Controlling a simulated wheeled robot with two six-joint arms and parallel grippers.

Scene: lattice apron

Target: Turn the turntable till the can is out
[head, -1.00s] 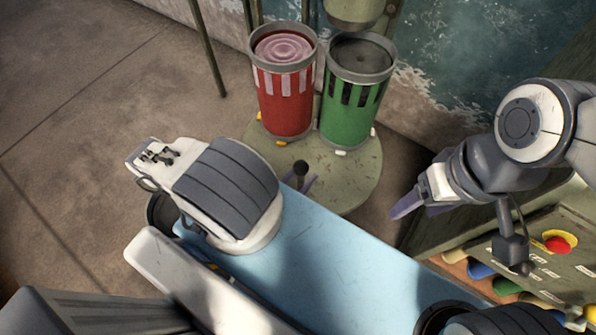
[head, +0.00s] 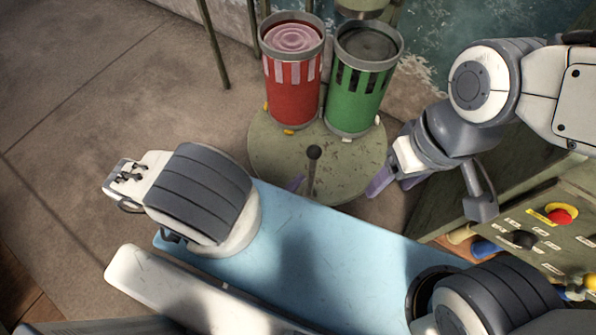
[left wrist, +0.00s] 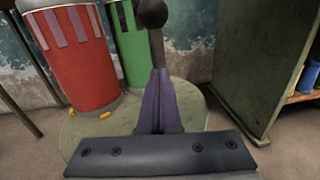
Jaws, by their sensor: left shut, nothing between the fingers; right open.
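The grey-green turntable (head: 280,160) carries a red can (head: 292,85) at the back left and a green can (head: 358,100) beside it. A dark-knobbed upright handle (head: 313,153) stands at its near side. My left gripper (head: 297,183) is shut and empty just before the handle. The left wrist view shows its purple fingers (left wrist: 155,105) together, with the handle's stem and knob (left wrist: 152,14) beyond them; I cannot tell whether they touch. My right gripper (head: 385,185) is open at the turntable's right edge, apart from the cans.
A greenish cabinet with a sloping panel and red button (head: 560,214) stands at the right. A thin pole (head: 212,45) stands at the back left. Floor is clear on the left.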

